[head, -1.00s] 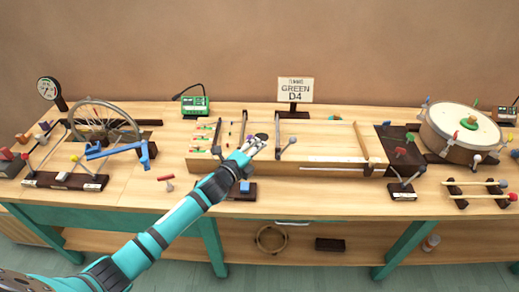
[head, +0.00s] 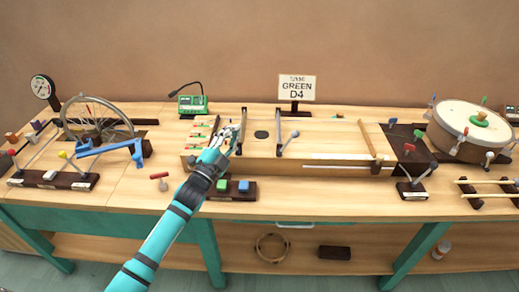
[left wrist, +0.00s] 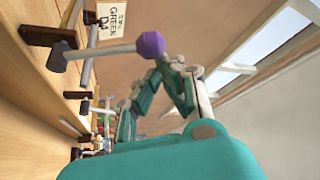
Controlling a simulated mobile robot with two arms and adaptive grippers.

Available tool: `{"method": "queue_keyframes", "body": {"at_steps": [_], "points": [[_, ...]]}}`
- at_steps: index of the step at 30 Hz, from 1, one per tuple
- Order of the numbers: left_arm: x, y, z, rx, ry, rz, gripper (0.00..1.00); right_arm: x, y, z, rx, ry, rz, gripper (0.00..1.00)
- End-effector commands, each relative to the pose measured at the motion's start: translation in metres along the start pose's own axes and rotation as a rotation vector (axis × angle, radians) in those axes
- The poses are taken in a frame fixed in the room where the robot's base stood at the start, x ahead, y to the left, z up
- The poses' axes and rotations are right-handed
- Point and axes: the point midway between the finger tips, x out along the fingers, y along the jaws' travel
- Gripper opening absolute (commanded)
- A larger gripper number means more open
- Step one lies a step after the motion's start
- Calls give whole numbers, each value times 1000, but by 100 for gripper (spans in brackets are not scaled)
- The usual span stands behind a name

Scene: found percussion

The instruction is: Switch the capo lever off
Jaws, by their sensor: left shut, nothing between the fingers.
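A lever with a faceted purple knob (left wrist: 150,44) and a grey stalk sits on a dark block in the left wrist view. I take it to be the capo lever; no label on it is readable. In the head view my left gripper (head: 232,132) is over the left end of the wooden string box (head: 330,135) and hides most of that spot. In the left wrist view the gripper (left wrist: 170,62) is shut and empty, its fingers close beside the purple knob. Whether they touch is unclear. My right gripper is out of view.
A second bar with a grey-knobbed lever (head: 293,135) stands to the right on the box. A block with green and blue buttons (head: 243,187) is in front. A green tuner (head: 193,104) is behind left. A sign (head: 297,89) stands at the back.

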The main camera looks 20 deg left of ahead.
Motion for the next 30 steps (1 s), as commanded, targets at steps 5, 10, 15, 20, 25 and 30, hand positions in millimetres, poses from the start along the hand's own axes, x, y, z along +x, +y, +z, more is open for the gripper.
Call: {"method": "queue_keyframes", "body": {"at_steps": [5, 10, 15, 20, 25, 30], "points": [[-5, -2, 9, -87, -1, -51, 0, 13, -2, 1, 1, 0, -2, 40], [-7, -5, 12, -137, 0, -81, 0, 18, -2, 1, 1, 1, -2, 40], [-8, -6, 14, -161, 0, -94, 0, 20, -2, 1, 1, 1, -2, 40], [-8, -7, 14, -167, 0, -97, 0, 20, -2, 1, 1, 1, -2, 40], [-8, -7, 14, -166, 0, -97, 0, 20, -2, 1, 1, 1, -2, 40], [-8, -8, 14, -165, 0, -97, 0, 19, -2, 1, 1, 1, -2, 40]]}}
